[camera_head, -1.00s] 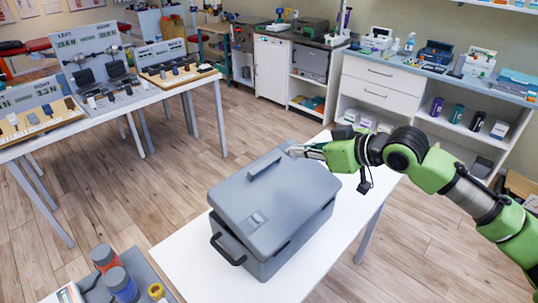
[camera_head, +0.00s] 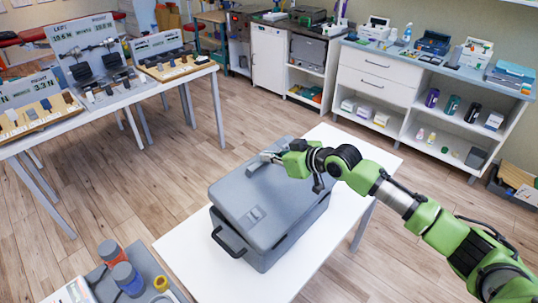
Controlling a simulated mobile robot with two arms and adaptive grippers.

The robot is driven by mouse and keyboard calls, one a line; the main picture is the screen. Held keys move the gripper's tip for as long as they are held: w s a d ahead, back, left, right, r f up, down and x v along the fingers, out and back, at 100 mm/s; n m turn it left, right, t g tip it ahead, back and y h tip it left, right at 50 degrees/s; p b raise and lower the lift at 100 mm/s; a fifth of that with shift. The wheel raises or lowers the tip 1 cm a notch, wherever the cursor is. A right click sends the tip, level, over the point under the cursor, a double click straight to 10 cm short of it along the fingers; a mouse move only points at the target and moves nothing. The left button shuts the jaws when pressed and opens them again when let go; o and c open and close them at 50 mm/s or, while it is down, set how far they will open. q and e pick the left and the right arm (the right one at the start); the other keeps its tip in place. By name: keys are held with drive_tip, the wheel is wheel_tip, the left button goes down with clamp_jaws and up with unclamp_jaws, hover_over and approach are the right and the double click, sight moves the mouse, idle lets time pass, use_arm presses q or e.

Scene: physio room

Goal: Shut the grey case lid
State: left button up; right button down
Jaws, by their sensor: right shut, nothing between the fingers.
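The grey case (camera_head: 285,240) stands on a white table, with a black carry handle (camera_head: 228,243) on its near left side. My left gripper is not in view.
The white table (camera_head: 185,245) has free room around the case. A grey tray with bottles (camera_head: 128,278) stands at the lower left. A display table (camera_head: 150,95) is at the left, and a drawer unit with shelves (camera_head: 376,85) is behind. Wooden floor lies between.

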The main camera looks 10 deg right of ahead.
drive_tip(key=shift+w, duration=0.1)
drive_tip(key=shift+w+a+f+g, duration=0.1)
drive_tip(key=shift+w+a+g, duration=0.1)
drive_tip(key=shift+g, duration=0.1)
drive_tip(key=shift+g+h, duration=0.3)
drive_tip(key=shift+g, duration=0.1)
drive_tip(key=w+f+b, duration=0.1)
drive_tip(key=f, duration=0.1)
drive_tip(key=w+a+f, duration=0.1)
drive_tip(key=w+a+f+b, duration=0.1)
drive_tip(key=f, duration=0.1)
drive_tip(key=shift+w+a+f+b, duration=0.1)
drive_tip(key=shift+w+f+b, duration=0.05)
drive_tip(key=shift+f+b, duration=0.15)
drive_tip(key=shift+r, duration=0.1)
